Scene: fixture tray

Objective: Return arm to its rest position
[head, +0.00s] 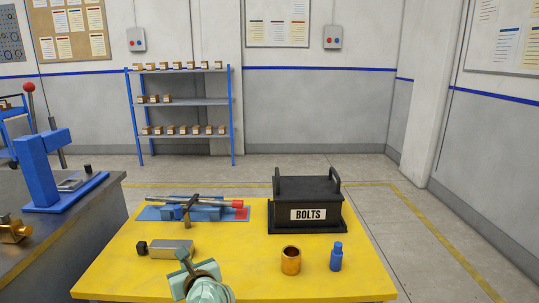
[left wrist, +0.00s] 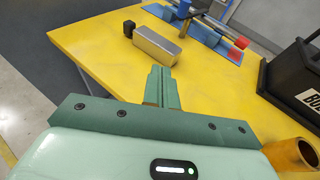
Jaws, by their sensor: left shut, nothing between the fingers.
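My left gripper (head: 184,258) is pale green and comes in at the bottom middle of the head view, over the front of the yellow table (head: 240,275). In the left wrist view its fingers (left wrist: 160,75) are together, with nothing between them. A grey metal block with a black end (head: 172,249) lies just beyond the fingertips; it also shows in the left wrist view (left wrist: 157,45), apart from the fingers. My right gripper is in neither view.
A blue fixture (head: 158,213) holding a metal rod lies at the table's back left. A black BOLTS box (head: 308,226) stands back right. A copper cylinder (head: 291,262) and a blue bottle (head: 336,258) stand front right. A grey bench (head: 60,240) adjoins at left.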

